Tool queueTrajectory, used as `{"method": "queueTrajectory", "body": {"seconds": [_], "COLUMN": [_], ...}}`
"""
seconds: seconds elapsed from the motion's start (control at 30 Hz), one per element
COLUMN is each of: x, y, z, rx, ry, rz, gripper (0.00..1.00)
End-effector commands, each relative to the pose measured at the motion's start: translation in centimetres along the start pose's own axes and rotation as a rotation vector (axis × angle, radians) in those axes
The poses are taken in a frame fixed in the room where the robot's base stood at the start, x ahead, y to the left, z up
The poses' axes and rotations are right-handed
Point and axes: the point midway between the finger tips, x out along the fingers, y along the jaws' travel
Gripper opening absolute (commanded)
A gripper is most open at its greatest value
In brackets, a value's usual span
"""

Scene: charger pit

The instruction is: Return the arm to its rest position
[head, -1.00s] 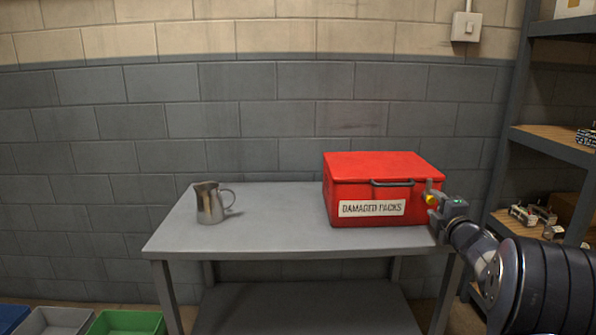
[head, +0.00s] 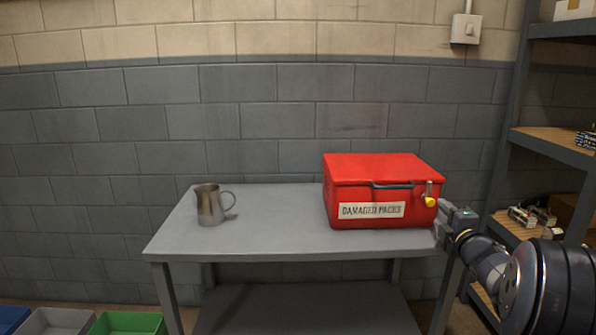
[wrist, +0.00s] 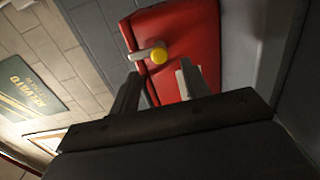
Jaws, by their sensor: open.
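My gripper (head: 441,218) is at the right of the table, just right of the red box's front right corner. It is open and empty. In the wrist view its two fingers (wrist: 160,88) stand apart, with the red box (wrist: 190,35) beyond them. A latch with a yellow knob (wrist: 158,55) shows on the box there. In the head view the red box (head: 350,190), labelled "DAMAGED PACKS", has its lid down, and the yellow knob (head: 430,202) is at its right end, apart from my gripper.
A metal jug (head: 210,206) stands on the left of the grey table (head: 270,240). Shelving (head: 555,145) with small items rises at the right, close to my arm. Blue, grey and green bins (head: 125,322) sit on the floor at the lower left. The table's middle is clear.

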Motion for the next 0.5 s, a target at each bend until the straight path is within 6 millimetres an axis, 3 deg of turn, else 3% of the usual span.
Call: {"method": "queueTrajectory", "body": {"seconds": [0.3, 0.5], "x": [5.1, 5.0], "y": [-0.1, 0.5], "z": [-0.1, 0.0], "rx": [-0.001, 0.201], "ry": [0.002, -0.001], "rz": [0.001, -0.001], "gripper": [0.44, 0.44]}}
